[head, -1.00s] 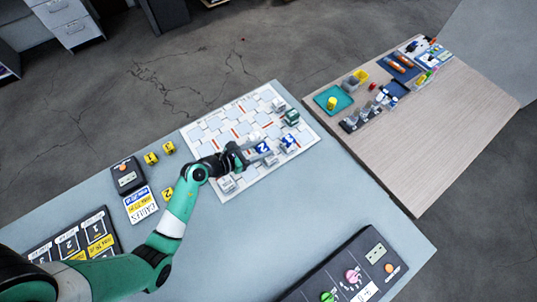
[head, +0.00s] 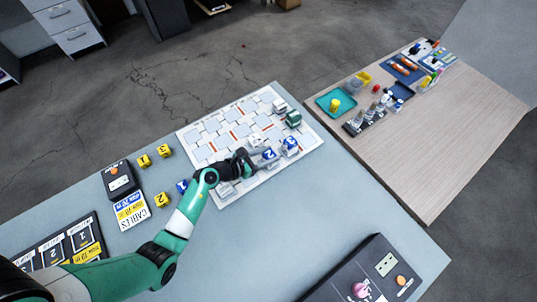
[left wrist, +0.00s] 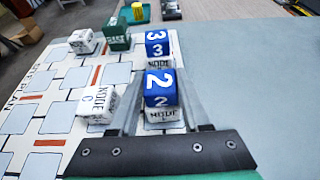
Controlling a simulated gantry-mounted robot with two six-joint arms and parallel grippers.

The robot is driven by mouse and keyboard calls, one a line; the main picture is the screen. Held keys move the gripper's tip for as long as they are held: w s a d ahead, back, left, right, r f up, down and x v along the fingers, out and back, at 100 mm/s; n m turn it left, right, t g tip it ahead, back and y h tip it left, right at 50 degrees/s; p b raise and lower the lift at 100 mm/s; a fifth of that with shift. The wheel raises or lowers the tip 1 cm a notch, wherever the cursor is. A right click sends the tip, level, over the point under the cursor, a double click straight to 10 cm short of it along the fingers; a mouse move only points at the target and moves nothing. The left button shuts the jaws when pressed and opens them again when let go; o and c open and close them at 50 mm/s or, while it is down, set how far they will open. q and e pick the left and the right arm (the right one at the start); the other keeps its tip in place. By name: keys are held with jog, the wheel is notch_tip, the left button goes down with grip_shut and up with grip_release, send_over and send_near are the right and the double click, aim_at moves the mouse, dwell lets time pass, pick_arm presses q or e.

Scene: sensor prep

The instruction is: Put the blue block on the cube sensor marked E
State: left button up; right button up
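A blue block marked 2 (head: 269,154) sits between the fingers of my left gripper (head: 255,160). In the left wrist view the blue block (left wrist: 160,88) is directly over a white cube marked NODE (left wrist: 162,115), apparently touching its top; its letter is not readable. The fingers lie close along both sides of the block. Another blue block, marked 3 (head: 290,143), stands on a neighbouring white cube (left wrist: 160,62). A white cube marked NODE C (left wrist: 97,105) is left of the gripper. A third blue block (head: 182,186) lies left of my arm. My right gripper is not in view.
The white grid board (head: 220,137) carries the cubes, with a green cube (head: 293,119) toward the back. Several yellow blocks (head: 144,160) and a label card (head: 131,210) are at the left. A dark control box (head: 345,275) stands at the front. The table's right side is clear.

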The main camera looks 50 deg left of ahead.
pick_arm(q)
jog(key=o, duration=0.4)
jog(key=shift+r, duration=0.25)
jog(key=p+v, duration=0.4)
jog(key=v, duration=0.8)
jog(key=shift+d+f, duration=0.1)
